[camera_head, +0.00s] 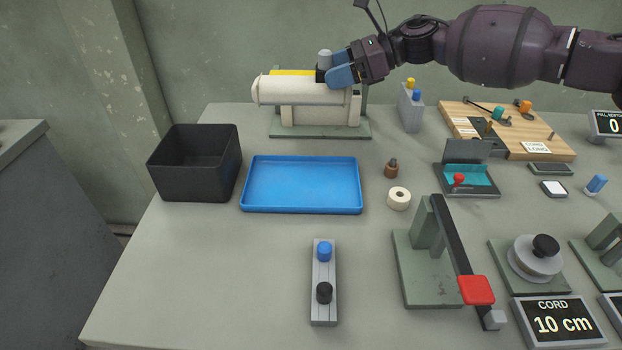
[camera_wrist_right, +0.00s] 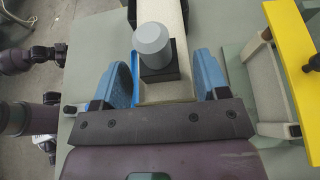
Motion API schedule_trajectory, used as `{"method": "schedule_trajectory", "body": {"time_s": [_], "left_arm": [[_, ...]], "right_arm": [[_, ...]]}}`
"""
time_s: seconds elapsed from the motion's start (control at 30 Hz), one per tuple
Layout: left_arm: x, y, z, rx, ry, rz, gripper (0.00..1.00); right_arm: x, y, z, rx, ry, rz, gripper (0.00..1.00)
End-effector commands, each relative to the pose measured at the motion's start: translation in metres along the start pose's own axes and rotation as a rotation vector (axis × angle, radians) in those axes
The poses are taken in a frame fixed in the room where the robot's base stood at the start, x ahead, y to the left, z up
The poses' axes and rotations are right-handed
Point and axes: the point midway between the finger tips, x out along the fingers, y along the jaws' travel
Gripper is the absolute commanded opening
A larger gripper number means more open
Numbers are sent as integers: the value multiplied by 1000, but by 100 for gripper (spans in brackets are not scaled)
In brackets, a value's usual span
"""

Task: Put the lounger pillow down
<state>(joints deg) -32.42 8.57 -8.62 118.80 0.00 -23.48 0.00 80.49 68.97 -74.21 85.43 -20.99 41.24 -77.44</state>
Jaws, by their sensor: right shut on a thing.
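The lounger pillow (camera_head: 300,91) is a cream roll with a dark block and a grey knob on top, at the back of the table in the head view. My right gripper (camera_head: 336,74) comes in from the right and is shut on the pillow's knob block. In the right wrist view, the blue fingers of the right gripper (camera_wrist_right: 165,82) stand either side of the dark block under the grey knob (camera_wrist_right: 153,45). The pillow lies level, in front of and above a cream-padded stand (camera_head: 320,129) with a green base. I cannot tell whether it touches the padding. My left gripper is not in view.
A yellow part (camera_head: 292,72) shows behind the pillow. A blue tray (camera_head: 300,187) and a black bin (camera_head: 190,185) stand in front, both empty. A grey block with knobs (camera_head: 411,108) stands to the right. The table's left front is clear.

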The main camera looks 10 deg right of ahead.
Motion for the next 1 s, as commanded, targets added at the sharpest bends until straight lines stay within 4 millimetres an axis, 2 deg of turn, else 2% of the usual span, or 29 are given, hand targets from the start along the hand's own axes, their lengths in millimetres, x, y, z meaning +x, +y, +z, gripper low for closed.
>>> {"method": "schedule_trajectory", "body": {"time_s": [0.33, 0.6, 0.7, 0.87, 1.0], "left_arm": [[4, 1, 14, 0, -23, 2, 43], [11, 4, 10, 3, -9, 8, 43], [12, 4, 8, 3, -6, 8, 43], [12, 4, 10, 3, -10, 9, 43], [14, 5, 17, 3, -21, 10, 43]], "right_arm": [[26, 0, -64, 10, 3, -2, 41], [47, 0, -114, 7, 2, -3, 41], [52, 0, -125, 6, 2, -4, 41], [55, 0, -132, 3, 0, -5, 41], [62, 0, -150, 6, 2, -4, 41]]}}
